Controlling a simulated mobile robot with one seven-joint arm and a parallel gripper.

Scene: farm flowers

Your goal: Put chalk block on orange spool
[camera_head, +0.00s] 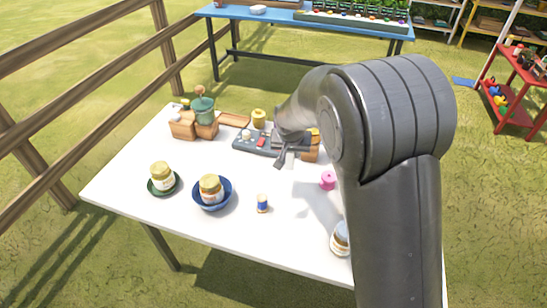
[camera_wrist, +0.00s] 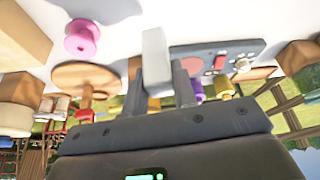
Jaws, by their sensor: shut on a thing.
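My gripper (camera_wrist: 168,74) shows at the lower middle of the wrist view, its fingers shut on a pale grey-white chalk block (camera_wrist: 156,46). The block sticks out past the fingertips. In the head view my gripper (camera_head: 281,158) is over the table beside the front edge of a grey tray, and the block cannot be made out there. I cannot pick out an orange spool for certain in either view. A pink spool (camera_head: 328,180) stands on the white table to the right of my gripper; it also shows in the wrist view (camera_wrist: 82,40).
The grey tray (camera_head: 243,146) holds small items, with wooden blocks (camera_head: 183,127) to its left. A jar on a green saucer (camera_head: 152,187), a blue bowl (camera_head: 224,199) with a jar and a small blue-banded item (camera_head: 262,204) stand nearer. The white table (camera_head: 240,228) is clear in front.

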